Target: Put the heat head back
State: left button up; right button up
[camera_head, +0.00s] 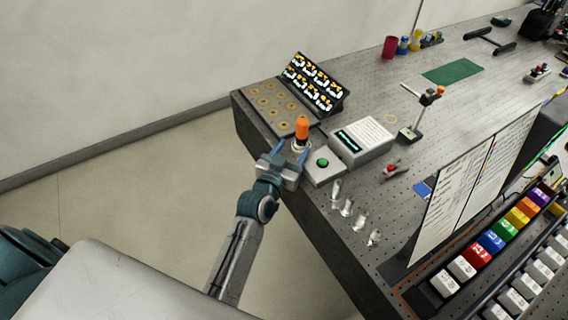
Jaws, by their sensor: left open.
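The orange piece that I take for the heat head (302,127) stands upright at the near left corner of the bench, with a pale collar at its lower end. My left gripper (289,155) comes in from below and is open. Its fingers are close to the lower part of the orange piece, on the near side. I cannot tell whether they touch it. What the orange piece rests on is partly hidden by the gripper. My right gripper does not show.
A grey box with a green button (323,163) stands just right of the gripper. A display box (363,141), clear vials (346,206) and a tray with round holes (272,104) are near. A dark picture panel (314,83) leans behind. Open floor lies left.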

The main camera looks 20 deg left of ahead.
pick_arm(q)
jog(key=s, duration=0.3)
jog(key=s+b, duration=0.1)
jog(key=s, duration=0.1)
jog(key=shift+s+a+r, duration=0.1)
jog(key=shift+a+r, duration=0.1)
jog(key=shift+r, duration=0.1)
